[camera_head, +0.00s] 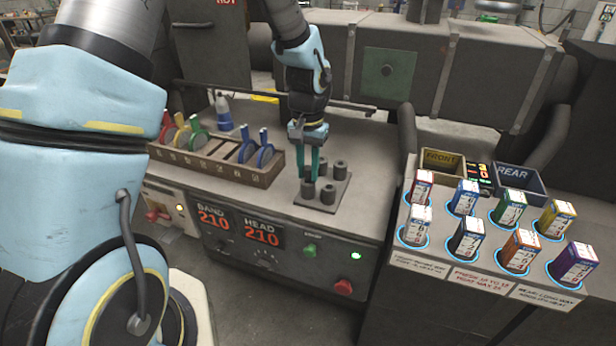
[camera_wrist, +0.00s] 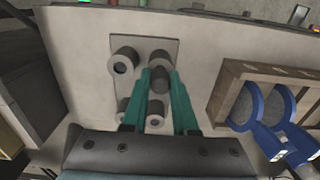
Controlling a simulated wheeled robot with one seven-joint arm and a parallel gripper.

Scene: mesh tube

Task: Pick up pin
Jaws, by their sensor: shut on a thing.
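My gripper (camera_head: 312,172) points down over a flat grey plate (camera_head: 318,203) on the bench, its two teal fingers closed around a dark grey pin. In the wrist view, this pin (camera_wrist: 160,80) shows between the fingertips (camera_wrist: 160,76). Several short grey cylinders with holes in their tops stand on the plate, one at the front (camera_head: 328,194) and one at the back right (camera_head: 340,170). One also shows left of the fingers in the wrist view (camera_wrist: 123,62). The fingers partly hide the pin, and I cannot tell whether its lower end is clear of the plate.
A wooden rack (camera_head: 220,168) with coloured clamp-like pieces stands left of the plate. A spray bottle (camera_head: 224,112) stands behind it. Several coloured boxes (camera_head: 465,197) sit in glowing rings on the right-hand bench, before the FRONT and REAR bins (camera_head: 520,180). Bare bench lies around the plate.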

